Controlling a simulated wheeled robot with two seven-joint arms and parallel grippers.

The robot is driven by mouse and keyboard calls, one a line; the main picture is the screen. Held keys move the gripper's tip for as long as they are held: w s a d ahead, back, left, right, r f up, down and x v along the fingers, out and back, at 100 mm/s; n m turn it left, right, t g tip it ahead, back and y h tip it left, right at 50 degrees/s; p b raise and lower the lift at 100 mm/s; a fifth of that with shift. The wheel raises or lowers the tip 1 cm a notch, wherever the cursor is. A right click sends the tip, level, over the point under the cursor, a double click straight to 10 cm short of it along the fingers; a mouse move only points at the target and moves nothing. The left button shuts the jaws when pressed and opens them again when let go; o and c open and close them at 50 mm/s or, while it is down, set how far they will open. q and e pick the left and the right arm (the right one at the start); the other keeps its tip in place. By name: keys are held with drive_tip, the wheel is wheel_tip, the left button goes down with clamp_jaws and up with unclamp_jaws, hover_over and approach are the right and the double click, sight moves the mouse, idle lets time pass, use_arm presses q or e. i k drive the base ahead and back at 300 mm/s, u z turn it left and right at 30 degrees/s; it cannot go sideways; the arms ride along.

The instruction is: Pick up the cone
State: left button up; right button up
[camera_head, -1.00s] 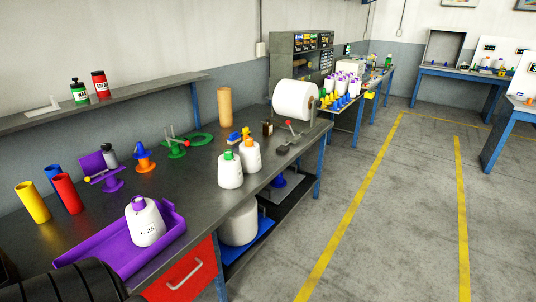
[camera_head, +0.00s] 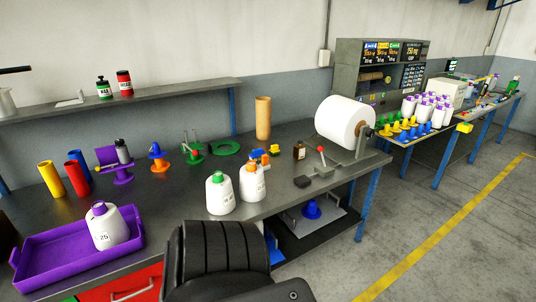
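Neither gripper shows in this view.
The dark bench (camera_head: 170,205) also holds yellow (camera_head: 52,179) and red tubes (camera_head: 77,178), small coloured stands and a large white roll (camera_head: 344,121). A shelf (camera_head: 160,99) runs along the wall. The grey floor (camera_head: 460,228) at the right is open.

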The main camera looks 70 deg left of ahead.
sight(252, 185)
drive_tip(key=u, duration=0.55)
drive_tip(key=i, duration=1)
drive_tip(key=u, duration=1.25)
drive_tip(key=i, duration=0.45)
drive_tip(key=u, duration=0.4)
